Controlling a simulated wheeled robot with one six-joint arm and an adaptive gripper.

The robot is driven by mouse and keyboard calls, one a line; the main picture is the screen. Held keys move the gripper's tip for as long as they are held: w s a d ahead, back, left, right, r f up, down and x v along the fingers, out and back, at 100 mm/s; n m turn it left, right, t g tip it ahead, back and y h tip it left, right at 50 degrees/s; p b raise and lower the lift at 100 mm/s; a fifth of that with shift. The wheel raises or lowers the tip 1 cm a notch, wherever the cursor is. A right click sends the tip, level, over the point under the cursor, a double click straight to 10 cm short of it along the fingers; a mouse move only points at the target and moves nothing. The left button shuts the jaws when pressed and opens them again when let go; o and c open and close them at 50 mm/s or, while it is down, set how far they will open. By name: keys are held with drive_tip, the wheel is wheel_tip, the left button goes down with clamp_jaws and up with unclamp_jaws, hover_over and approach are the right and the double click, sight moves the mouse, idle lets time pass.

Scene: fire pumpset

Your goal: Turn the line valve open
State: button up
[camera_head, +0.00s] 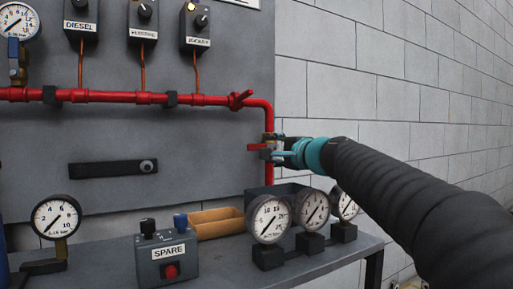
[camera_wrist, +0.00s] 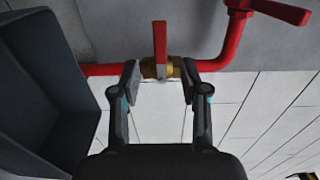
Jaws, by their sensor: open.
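The line valve has a brass body (camera_wrist: 152,70) and a red lever handle (camera_wrist: 160,42), set in the red pipe (camera_wrist: 100,70). In the wrist view the handle stands across the pipe. In the head view the red handle (camera_head: 256,147) points left from the vertical pipe (camera_head: 269,173). My gripper (camera_wrist: 160,82) is open, with one finger on each side of the brass body; I cannot tell whether they touch it. In the head view my gripper (camera_head: 276,149) is at the valve, and its fingers partly hide the valve body.
Another red handle (camera_head: 240,100) sits on the upper pipe near the elbow. Below are a bench (camera_head: 225,272) with gauges (camera_head: 270,219), a SPARE box (camera_head: 165,262), a tan tray (camera_head: 215,226) and a dark bin (camera_wrist: 45,90) close to my gripper. A block wall (camera_head: 350,95) is at right.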

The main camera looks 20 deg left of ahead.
sight(257, 147)
drive_tip(key=p+x, duration=0.2)
drive_tip(key=x, duration=0.6)
drive_tip(key=shift+w+a+p, duration=0.2)
drive_tip(key=shift+a+p, duration=0.1)
drive_tip(key=shift+a, duration=0.1)
clamp_jaws()
